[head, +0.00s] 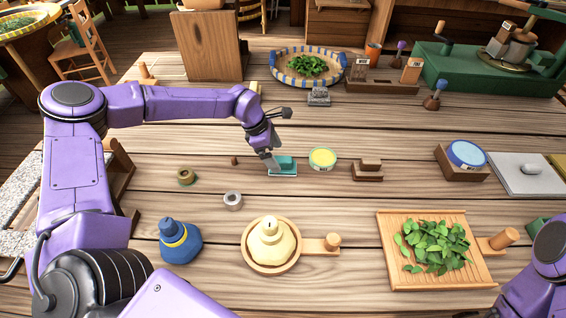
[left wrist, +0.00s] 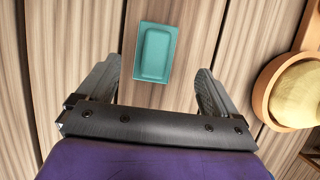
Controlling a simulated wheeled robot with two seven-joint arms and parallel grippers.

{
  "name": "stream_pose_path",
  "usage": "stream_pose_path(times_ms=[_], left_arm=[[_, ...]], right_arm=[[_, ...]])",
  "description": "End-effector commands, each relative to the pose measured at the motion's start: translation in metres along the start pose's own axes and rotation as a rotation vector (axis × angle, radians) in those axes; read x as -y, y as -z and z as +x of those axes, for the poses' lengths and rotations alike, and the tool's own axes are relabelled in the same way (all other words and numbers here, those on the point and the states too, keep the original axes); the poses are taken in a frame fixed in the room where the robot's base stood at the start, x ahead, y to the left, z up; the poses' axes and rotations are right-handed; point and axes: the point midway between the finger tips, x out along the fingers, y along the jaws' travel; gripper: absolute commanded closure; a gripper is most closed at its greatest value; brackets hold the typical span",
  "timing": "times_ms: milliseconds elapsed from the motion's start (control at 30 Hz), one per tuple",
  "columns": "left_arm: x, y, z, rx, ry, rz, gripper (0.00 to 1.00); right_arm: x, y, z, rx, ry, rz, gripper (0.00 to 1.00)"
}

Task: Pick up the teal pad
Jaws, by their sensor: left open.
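The teal pad (head: 287,168) lies flat on the wooden table near the middle of the head view. In the left wrist view the teal pad (left wrist: 155,52) is a rounded rectangle with a raised centre. My left gripper (head: 268,160) is just above the pad's left end in the head view, partly covering it. In the left wrist view my left gripper (left wrist: 157,75) is open and empty, with the pad lying between and just beyond its two fingertips. My right gripper is out of view.
A yellow-topped round tin (head: 322,158) and a small wooden block (head: 368,169) stand to the pad's right. A round wooden pan (head: 258,268) with a cream cone and a blue pot (head: 180,243) stand nearer. A leaf tray (head: 393,272) is at the right front.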

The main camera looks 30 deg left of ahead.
Motion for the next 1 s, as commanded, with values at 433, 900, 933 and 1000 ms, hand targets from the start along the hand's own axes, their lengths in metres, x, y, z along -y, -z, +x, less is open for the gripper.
stream_pose_path(times_ms=[433, 900, 933, 1000], left_arm=[[-0.002, -0.008, 0.057, -0.002, 0.002, 0.001, 0.06], [-0.002, -0.009, 0.057, -0.001, 0.002, 0.002, 0.7], [-0.002, -0.009, 0.057, -0.001, 0.002, 0.002, 0.7], [-0.002, -0.009, 0.056, -0.001, 0.002, 0.002, 0.7]], right_arm=[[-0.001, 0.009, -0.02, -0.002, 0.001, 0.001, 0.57], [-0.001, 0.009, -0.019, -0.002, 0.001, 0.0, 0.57], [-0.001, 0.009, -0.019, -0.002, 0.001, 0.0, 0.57], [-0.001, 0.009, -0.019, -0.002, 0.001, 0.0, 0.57]])
